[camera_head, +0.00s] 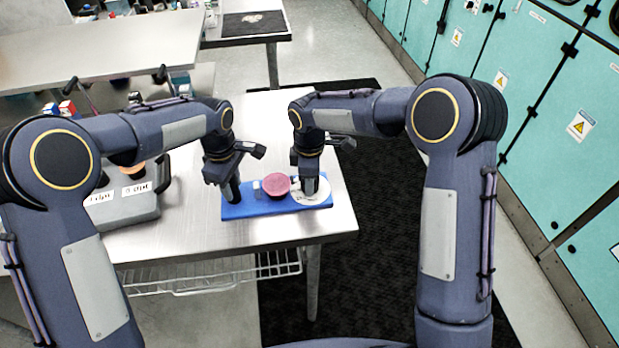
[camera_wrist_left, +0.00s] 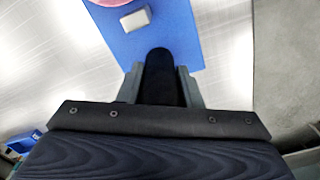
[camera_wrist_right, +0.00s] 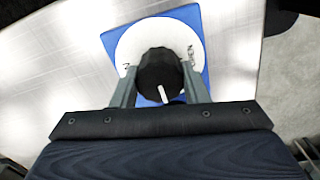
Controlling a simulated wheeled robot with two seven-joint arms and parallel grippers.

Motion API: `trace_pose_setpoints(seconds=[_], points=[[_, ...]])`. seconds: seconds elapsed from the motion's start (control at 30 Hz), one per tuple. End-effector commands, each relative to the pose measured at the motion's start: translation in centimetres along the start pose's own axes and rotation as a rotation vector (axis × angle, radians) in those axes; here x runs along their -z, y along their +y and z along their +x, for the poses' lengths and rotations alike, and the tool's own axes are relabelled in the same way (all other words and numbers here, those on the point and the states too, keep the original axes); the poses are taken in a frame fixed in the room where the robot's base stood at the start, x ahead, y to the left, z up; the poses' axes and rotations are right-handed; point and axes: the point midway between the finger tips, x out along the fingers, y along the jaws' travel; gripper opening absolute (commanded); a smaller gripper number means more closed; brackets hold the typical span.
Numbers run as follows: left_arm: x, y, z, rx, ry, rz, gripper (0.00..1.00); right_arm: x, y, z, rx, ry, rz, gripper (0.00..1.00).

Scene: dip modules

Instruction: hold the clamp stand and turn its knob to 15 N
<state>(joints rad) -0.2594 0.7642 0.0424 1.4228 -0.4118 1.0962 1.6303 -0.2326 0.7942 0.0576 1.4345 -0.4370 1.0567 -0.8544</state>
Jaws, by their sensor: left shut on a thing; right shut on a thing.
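The clamp stand has a blue base (camera_head: 260,208) lying on the metal table. My left gripper (camera_head: 231,190) is shut on the upright black post (camera_wrist_left: 160,75) at the base's left end. My right gripper (camera_head: 309,180) is shut on the black knob (camera_wrist_right: 159,70) at the right end. The knob sits over a white dial (camera_wrist_right: 131,46). Its white pointer line (camera_wrist_right: 163,94) points towards the gripper side in the right wrist view. The dial's markings are partly hidden and too small to read surely.
A grey case (camera_head: 128,208) with white labels stands on the table left of the stand, behind my left arm. The table (camera_head: 325,225) is bare at its right front corner, with a wire shelf (camera_head: 235,278) below. Teal cabinets (camera_head: 545,95) line the right.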

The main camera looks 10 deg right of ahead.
Motion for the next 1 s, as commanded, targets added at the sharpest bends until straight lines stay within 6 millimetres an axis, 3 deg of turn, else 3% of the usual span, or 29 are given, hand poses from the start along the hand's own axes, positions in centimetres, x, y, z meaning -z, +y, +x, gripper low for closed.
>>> trace_pose_setpoints(seconds=[0.03, 0.07, 0.13, 0.4, 0.53, 1.0], points=[[0.0, -0.1, 0.1, 0.002, 0.001, 0.001, 0.0, 0.0, 0.1, -0.1, -0.002, 0.001, 0.0, 0.18], [0.0, -0.1, 0.1, 0.002, 0.001, 0.001, 0.0, 0.0, 0.1, -0.1, -0.002, 0.001, 0.0, 0.43], [0.0, -0.1, 0.1, 0.002, 0.001, 0.001, 0.0, 0.0, 0.1, -0.1, -0.002, 0.001, 0.0, 0.5], [0.0, -0.1, 0.1, 0.002, 0.0, 0.001, 0.0, 0.0, 0.0, -0.1, -0.001, 0.001, -0.001, 0.5], [0.0, 0.0, 0.0, 0.002, 0.0, 0.001, 0.0, 0.0, 0.1, -1.2, -0.003, 0.002, -0.001, 0.5], [0.0, 0.0, 0.1, 0.001, 0.0, 0.001, 0.0, 0.0, 0.1, -10.3, -0.004, 0.003, -0.001, 0.5]])
